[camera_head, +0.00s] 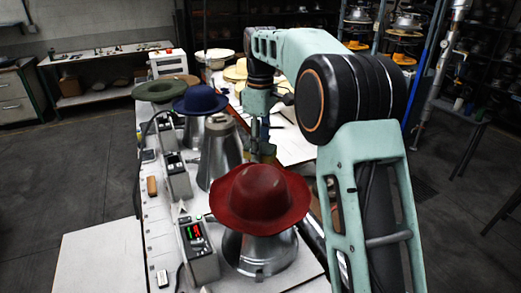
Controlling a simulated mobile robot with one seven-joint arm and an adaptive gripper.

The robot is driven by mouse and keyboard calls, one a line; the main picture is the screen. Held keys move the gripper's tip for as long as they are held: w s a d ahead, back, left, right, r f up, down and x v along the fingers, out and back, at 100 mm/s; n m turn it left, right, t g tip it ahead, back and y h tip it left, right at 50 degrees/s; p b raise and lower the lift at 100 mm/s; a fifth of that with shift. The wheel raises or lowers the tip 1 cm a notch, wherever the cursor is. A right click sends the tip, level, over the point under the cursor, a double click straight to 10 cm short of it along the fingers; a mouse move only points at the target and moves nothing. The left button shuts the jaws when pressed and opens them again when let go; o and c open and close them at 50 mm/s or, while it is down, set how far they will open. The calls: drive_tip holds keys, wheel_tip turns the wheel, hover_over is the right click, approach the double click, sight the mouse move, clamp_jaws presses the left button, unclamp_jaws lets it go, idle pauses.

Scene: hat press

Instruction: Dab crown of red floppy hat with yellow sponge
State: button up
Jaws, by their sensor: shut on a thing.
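The red floppy hat (259,193) sits crown up, with a wavy brim, on a metal press form in the front middle. My arm reaches over from the right and bends down behind the hat. My gripper (263,150) points down just behind the crown. It is small and dark here, and its fingertips are partly lost behind the hat. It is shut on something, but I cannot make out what. I see no clearly yellow sponge. A small tan-orange block (152,186) lies on the bench to the left; I cannot tell whether it is a sponge.
Control boxes (196,246) line the long white bench, the nearest with a lit display. Behind stand a bare metal form (218,150), a blue hat (200,99) and a green hat (160,91). Pale hats (214,55) lie farther back. Space above the red hat is clear.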

sight(261, 176)
drive_tip(key=shift+f+b, duration=1.5)
drive_tip(key=shift+f, duration=1.45)
drive_tip(key=shift+f, duration=0.5)
drive_tip(key=shift+f, duration=0.15)
idle(0.6)
wheel_tip(261, 176, up, 3)
drive_tip(key=p, duration=0.2)
drive_tip(key=shift+p, duration=0.3)
drive_tip(key=shift+r, duration=2.1)
